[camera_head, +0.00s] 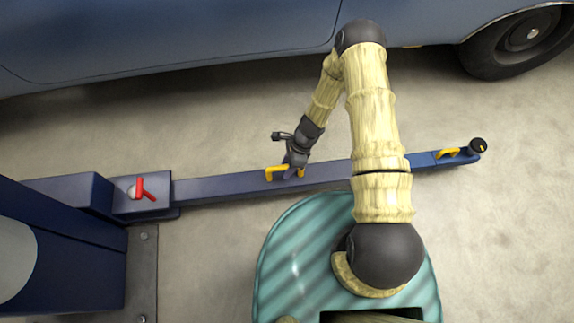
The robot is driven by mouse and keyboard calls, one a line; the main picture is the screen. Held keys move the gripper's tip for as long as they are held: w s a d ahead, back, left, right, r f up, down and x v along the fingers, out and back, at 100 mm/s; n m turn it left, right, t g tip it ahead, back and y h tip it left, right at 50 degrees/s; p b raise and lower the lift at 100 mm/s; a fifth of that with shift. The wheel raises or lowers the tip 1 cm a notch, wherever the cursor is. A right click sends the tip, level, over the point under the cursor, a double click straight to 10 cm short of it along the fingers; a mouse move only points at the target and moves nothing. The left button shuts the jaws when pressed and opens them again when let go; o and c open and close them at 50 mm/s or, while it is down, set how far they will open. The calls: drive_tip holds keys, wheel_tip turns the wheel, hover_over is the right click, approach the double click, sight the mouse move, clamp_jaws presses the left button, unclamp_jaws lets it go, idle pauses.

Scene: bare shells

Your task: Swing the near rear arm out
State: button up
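The lift arm (225,190) is a long blue-grey beam running from the post at left to the right, with a brighter blue end section (424,160). A round black pad (478,146) sits at its tip. A yellow handle (275,175) stands on the beam's middle and a second yellow handle (448,153) near the tip. A red lever (144,190) is on the joint by the post. My gripper (291,173) is down at the middle handle and hides part of it. Its fingers are too small and covered to tell whether they grip the handle.
A dark blue post (70,255) with a bolted base plate (143,270) stands at left. A blue car (170,35) spans the top, its wheel (522,38) at the upper right. Bare concrete floor (510,220) is clear at right and between beam and car.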

drive_tip(key=p+v, duration=0.6)
drive_tip(key=v, duration=1.1)
drive_tip(key=shift+w+d+r, duration=0.15)
drive_tip(key=s+d+r+n+t+h, duration=0.1)
drive_tip(key=s+d+r+n+t, duration=0.15)
drive_tip(key=r+n, duration=0.55)
drive_tip(key=s+d+r+n+t+h, duration=0.1)
drive_tip(key=s+d+r+n+h, duration=0.2)
drive_tip(key=r, duration=0.9)
drive_tip(key=s+d+r+n+t, duration=0.25)
drive_tip(key=s+r+n, duration=0.3)
drive_tip(key=r, duration=0.45)
wheel_tip(320, 180, up, 35)
drive_tip(key=w+p, duration=0.1)
drive_tip(key=p, duration=3.5)
drive_tip(key=shift+d+g, duration=0.2)
drive_tip(key=shift+g, duration=0.2)
drive_tip(key=shift+w+n, duration=0.1)
drive_tip(key=shift+n, duration=0.15)
